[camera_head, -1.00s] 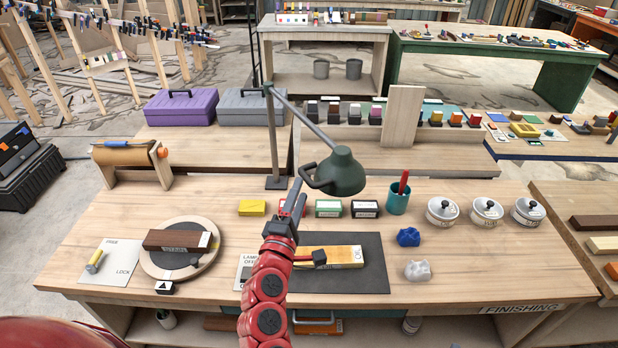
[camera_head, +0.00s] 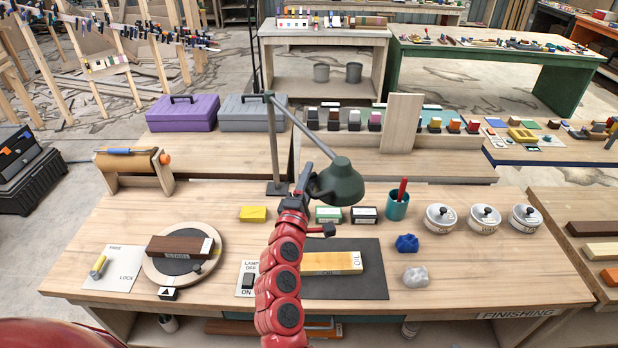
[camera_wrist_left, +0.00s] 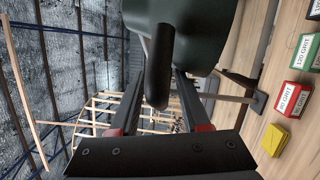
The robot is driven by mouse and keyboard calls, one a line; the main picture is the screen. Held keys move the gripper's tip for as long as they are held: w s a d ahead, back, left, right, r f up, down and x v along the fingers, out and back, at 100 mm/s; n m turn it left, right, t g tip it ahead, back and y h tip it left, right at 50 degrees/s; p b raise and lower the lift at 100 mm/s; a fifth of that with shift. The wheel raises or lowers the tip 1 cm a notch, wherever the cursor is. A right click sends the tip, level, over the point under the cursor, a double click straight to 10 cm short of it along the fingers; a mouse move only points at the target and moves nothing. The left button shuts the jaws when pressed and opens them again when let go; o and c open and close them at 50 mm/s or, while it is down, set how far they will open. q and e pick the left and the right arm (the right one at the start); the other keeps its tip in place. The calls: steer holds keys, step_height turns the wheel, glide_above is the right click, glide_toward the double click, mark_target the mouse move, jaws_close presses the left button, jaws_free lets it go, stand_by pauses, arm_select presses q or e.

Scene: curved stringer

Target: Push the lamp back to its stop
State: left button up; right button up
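The desk lamp has a dark green shade (camera_head: 340,184) hung from a slanted grey arm on an upright post (camera_head: 273,145) at the back of the bench. A dark handle sticks out from the shade; in the left wrist view the handle (camera_wrist_left: 159,65) shows as a thick dark bar below the shade (camera_wrist_left: 190,25). My left gripper (camera_head: 309,180) is at the left side of the shade, by the handle. In the wrist view its two fingers (camera_wrist_left: 160,88) stand on either side of the handle, apart, with narrow gaps. My right gripper is not in view.
A round turntable (camera_head: 155,270) is left.

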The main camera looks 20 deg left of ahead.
arm_select(q)
steer(key=shift+w, duration=0.1)
jaws_close()
